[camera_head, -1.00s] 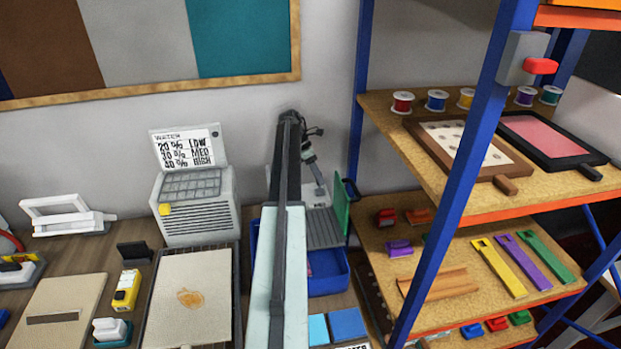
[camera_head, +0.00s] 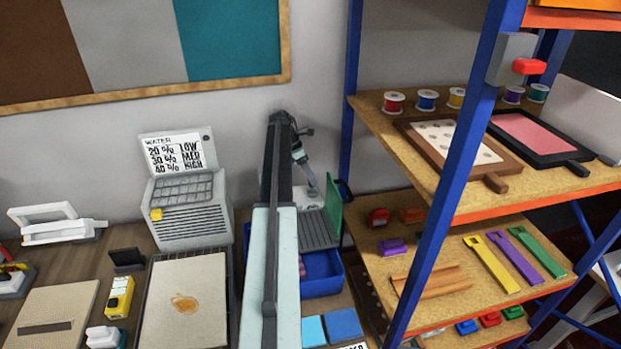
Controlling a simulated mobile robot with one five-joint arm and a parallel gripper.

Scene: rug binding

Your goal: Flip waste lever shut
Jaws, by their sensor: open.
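My arm reaches up the middle of the view, and my gripper (camera_head: 313,190) hangs small and far off beyond it. It looks open and empty, above a grey ribbed plate (camera_head: 319,232) with an upright green flap (camera_head: 335,208). These sit over a blue bin (camera_head: 322,286), partly hidden by my arm. A dark piece stands at the flap's right, by the rack post. No part is clearly marked as the waste lever, and I cannot tell which it is. Contact between gripper and flap cannot be made out.
A blue-posted rack (camera_head: 440,210) with a red-handled switch box (camera_head: 513,60) stands close on the right, with spools, frames and tools on its shelves. Left are a grey slatted box (camera_head: 192,222), a tray with a stained mat (camera_head: 190,310) and a yellow gadget (camera_head: 119,297).

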